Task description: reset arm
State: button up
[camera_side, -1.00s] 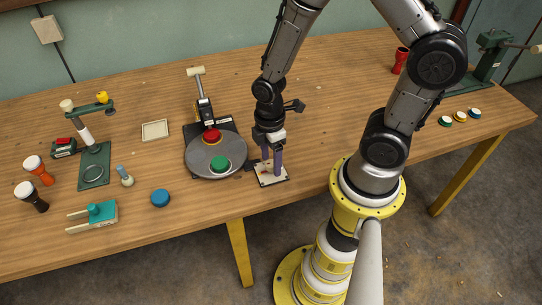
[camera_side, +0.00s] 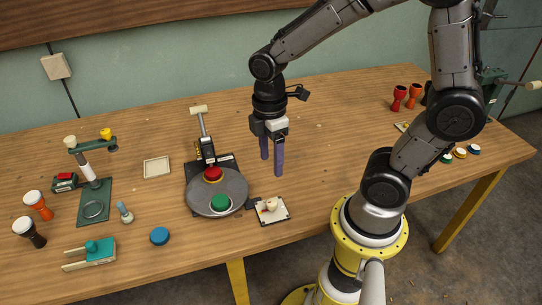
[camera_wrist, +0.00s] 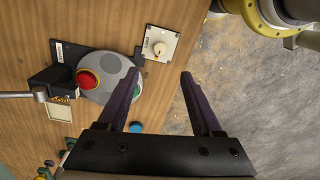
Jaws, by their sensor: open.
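My gripper (camera_side: 271,160) is open and empty, its two purple fingers pointing down above the table between the grey turntable and the back of the bench. In the wrist view the fingers of my gripper (camera_wrist: 160,98) are spread wide with nothing between them. A small white plate with a knob (camera_side: 272,209) lies on the table in front of and below the gripper; it also shows at the top of the wrist view (camera_wrist: 157,44). The grey round turntable (camera_side: 232,186) is left of the gripper, with a red button (camera_side: 213,174) and a green disc (camera_side: 221,202).
A lever tool (camera_side: 202,128) stands behind the turntable. Red and orange drums (camera_side: 400,98) stand at back right. The table's middle right is clear.

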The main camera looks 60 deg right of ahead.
jog(key=shift+r, duration=0.1)
jog(key=s+r+m+t, duration=0.6)
jog(key=s+r+m, duration=0.2)
jog(key=r+m, duration=0.3)
jog(key=shift+r, duration=0.25)
